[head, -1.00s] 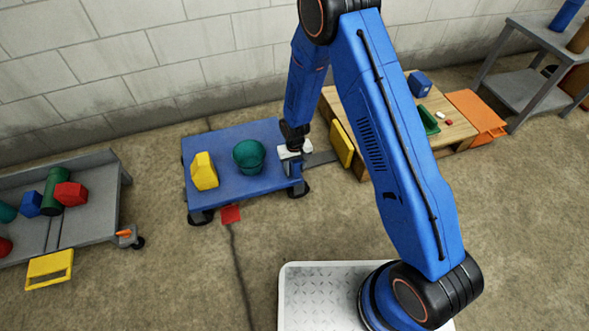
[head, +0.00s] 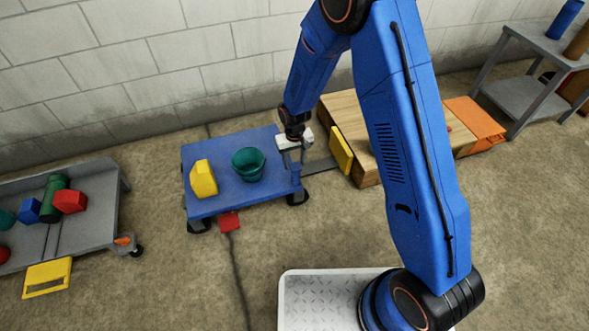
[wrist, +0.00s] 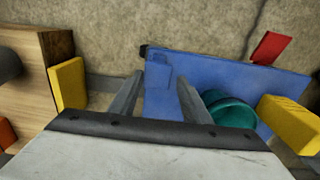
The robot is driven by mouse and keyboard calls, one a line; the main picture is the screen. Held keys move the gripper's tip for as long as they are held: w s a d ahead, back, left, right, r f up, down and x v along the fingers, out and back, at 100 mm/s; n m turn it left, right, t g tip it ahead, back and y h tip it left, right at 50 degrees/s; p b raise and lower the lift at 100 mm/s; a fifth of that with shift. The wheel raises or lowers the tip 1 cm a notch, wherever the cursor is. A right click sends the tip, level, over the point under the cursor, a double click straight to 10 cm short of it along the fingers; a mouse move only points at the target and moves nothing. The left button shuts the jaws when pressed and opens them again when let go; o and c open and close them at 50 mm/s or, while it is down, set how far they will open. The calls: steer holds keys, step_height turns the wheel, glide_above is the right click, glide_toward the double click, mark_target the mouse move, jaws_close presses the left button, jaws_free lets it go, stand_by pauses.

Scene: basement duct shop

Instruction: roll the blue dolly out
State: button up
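The blue dolly (head: 225,150) is a low, flat cart on dark casters and stands on the floor left of centre. A yellow block (head: 203,179) and a green bucket (head: 248,164) are on its deck. My gripper (head: 295,155) is at the dolly's right end in the head view. In the wrist view the two fingers (wrist: 160,98) are spread apart, one over the dolly's end edge and the other over the deck (wrist: 225,78). Nothing is clearly clamped between them. I cannot tell whether they touch the dolly.
A red piece (head: 229,221) lies by the dolly's front edge. A grey cart (head: 95,222) with several coloured objects stands left. A yellow panel (head: 341,150) and a wooden platform (head: 345,112) stand close right of the dolly.

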step_height(320, 180, up, 8)
steer(key=shift+f, duration=0.2)
stand_by(0.6)
steer(key=s+d+r+m+t, duration=0.1)
steer(key=s+d+r, duration=0.2)
steer(key=d+r, duration=0.4)
steer(key=s+d+r, duration=0.3)
steer(key=d+r, duration=0.1)
steer(key=r, duration=0.6)
steer(key=s+d+r+m+t, duration=0.1)
steer(key=s+d+r, duration=0.3)
steer(key=d+r, duration=0.3)
steer(key=s+d+r+t, duration=0.1)
steer(key=s+d+r, duration=0.2)
steer(key=s, duration=0.4)
steer(key=s+d+r+m+t, duration=0.1)
steer(key=s+d+r, duration=0.2)
steer(key=s, duration=0.4)
steer(key=s+d+r, duration=0.4)
steer(key=s, duration=0.4)
steer(key=shift+d+m+t, duration=0.25)
steer(key=shift+m+t, duration=0.05)
steer(key=shift+t, duration=0.1)
